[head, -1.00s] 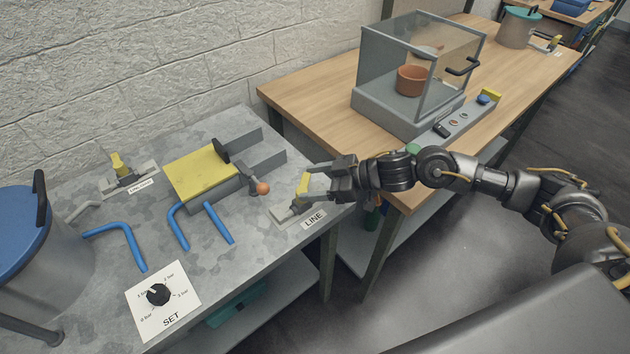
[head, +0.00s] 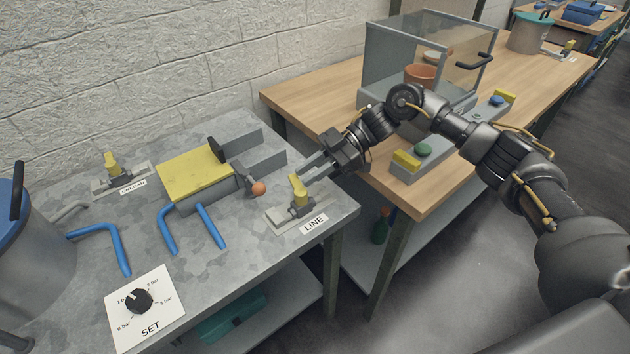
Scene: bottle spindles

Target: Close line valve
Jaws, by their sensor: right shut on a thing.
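The line valve's yellow handle (head: 299,192) stands roughly upright on its grey body, on the metal bench above the LINE label (head: 314,224). My right gripper (head: 306,175) reaches in from the right and is shut on the top of the yellow handle. Its fingers point left and slightly down, and partly overlap the handle top, so the exact contact is hard to see. My left gripper is not in view.
A second yellow-handled valve (head: 112,163) stands at the back left. A yellow block (head: 195,174), an orange-knobbed lever (head: 258,188), blue pipes (head: 210,226) and a SET dial (head: 138,301) share the bench. A wooden table (head: 435,195) with a glass case (head: 400,55) stands at right.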

